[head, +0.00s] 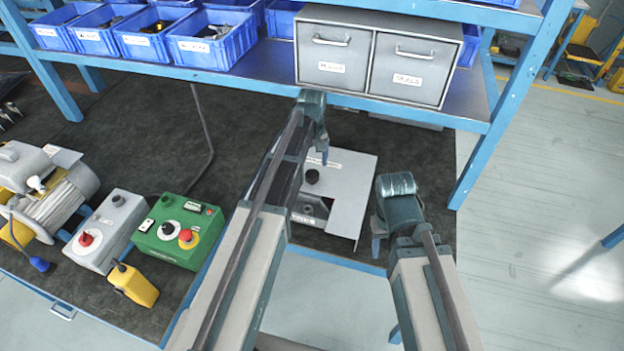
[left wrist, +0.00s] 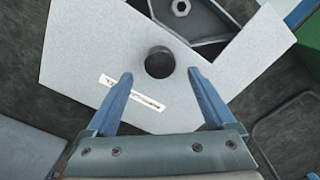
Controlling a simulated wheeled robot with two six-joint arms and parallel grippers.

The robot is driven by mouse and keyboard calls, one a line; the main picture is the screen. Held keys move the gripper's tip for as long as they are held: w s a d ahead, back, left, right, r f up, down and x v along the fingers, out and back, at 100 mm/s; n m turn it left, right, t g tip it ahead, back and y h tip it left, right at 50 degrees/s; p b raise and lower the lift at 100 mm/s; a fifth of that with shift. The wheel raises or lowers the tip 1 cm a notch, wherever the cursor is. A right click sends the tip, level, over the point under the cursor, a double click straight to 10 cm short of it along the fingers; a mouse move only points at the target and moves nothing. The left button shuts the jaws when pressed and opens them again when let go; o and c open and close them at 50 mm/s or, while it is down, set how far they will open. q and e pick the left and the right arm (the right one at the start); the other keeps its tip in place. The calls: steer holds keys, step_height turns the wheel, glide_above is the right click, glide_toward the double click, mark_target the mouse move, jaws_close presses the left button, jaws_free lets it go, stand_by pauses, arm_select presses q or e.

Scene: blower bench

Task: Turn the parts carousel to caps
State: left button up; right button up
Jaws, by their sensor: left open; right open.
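The parts carousel (head: 348,196) is a light grey cover plate on the bench with a dark round knob (head: 312,176). A cut-out in the plate shows a dark compartment with a grey hex part (left wrist: 181,7), which I cannot identify. A label (left wrist: 132,92) sits beside the knob; its words are too blurred to read. My left gripper (head: 322,155) is open above the plate. In the left wrist view the knob (left wrist: 159,62) appears between and just beyond its fingertips, with no visible contact. My right gripper (head: 378,243) is open and empty, right of the carousel.
A green control box (head: 178,232), a grey box with a red button (head: 103,230) and a yellow device (head: 134,285) stand left. A blower-like machine (head: 48,190) is at the far left. Blue bins (head: 215,45) and a grey drawer unit (head: 378,58) sit on the shelf above.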

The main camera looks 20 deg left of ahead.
mark_target(312, 173)
arm_select(q)
step_height(312, 173, down, 4)
steer(key=b, duration=0.3)
steer(key=shift+f, duration=0.15)
steer(key=shift+c, duration=0.2)
jaws_close()
